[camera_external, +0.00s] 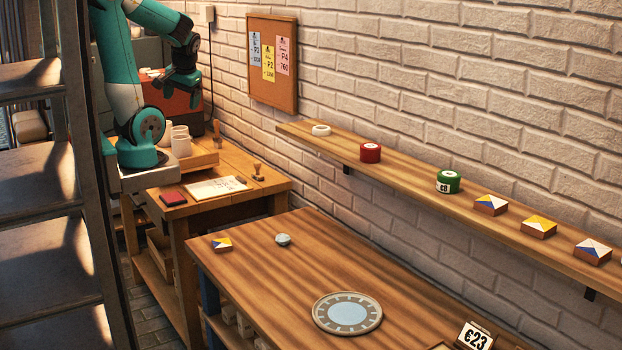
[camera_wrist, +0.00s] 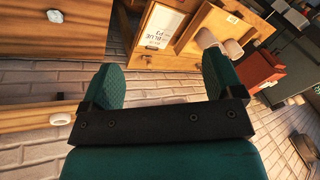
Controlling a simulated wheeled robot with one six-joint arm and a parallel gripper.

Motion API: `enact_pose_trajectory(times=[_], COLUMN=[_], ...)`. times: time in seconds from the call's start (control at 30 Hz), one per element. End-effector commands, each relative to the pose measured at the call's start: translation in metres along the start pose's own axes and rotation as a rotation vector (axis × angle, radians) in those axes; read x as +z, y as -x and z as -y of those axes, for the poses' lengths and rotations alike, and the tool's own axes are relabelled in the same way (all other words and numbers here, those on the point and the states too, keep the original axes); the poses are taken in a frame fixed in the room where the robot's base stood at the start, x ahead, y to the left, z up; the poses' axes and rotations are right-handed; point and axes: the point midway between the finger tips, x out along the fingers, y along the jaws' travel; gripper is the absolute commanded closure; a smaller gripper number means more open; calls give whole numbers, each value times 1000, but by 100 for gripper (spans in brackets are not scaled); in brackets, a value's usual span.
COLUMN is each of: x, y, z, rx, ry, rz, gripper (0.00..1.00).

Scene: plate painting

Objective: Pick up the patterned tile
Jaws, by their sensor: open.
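A patterned tile (camera_external: 221,244) with yellow, white and blue on top lies on the near wooden table, at its left end. Several similar tiles stand in a row on the wall shelf; one is the shelf tile nearest the green tin (camera_external: 491,205). My gripper (camera_external: 182,84) is raised at the upper left, above the back workbench and far from the tiles. In the wrist view my gripper (camera_wrist: 165,88) shows two green fingers wide apart with nothing between them. I cannot make out a tile in the wrist view.
The wall shelf (camera_external: 405,177) holds a white ring, a red tin and a green tin (camera_external: 448,182). Dark shelving (camera_external: 45,200) stands at left.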

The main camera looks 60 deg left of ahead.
Motion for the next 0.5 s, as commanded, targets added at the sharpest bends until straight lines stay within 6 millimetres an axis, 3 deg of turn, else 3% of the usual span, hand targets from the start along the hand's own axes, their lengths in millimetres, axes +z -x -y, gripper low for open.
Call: enact_pose_trajectory(times=[0.07,0.1,0.37,0.5], x=[0,0,0,-7], y=[0,0,-1,-22], z=[0,0,-1,-14], rx=[0,0,0,4], ry=[0,0,-4,-92], rz=[0,0,0,14], gripper=[14,8,8,8])
